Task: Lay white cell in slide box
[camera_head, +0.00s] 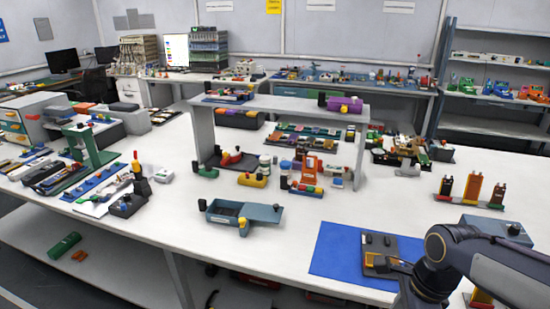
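A blue-grey box (263,213) stands on the white table near the middle, its dark interior showing at left and a flat lid-like part at right; it looks like the slide box. I cannot make out a white cell for certain. My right arm comes in from the right, its dark wrist low over the front of the blue mat. The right gripper (398,267) is small and partly hidden by the wrist, beside a dark plate (378,243) with an orange-yellow piece (376,263). Whether it holds anything is unclear. My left gripper is out of view.
The blue mat (335,252) lies at the table's front right. A raised shelf (280,103) stands behind the box, with several small parts beneath. An orange and dark rack (472,190) stands at right. The table between box and mat is clear.

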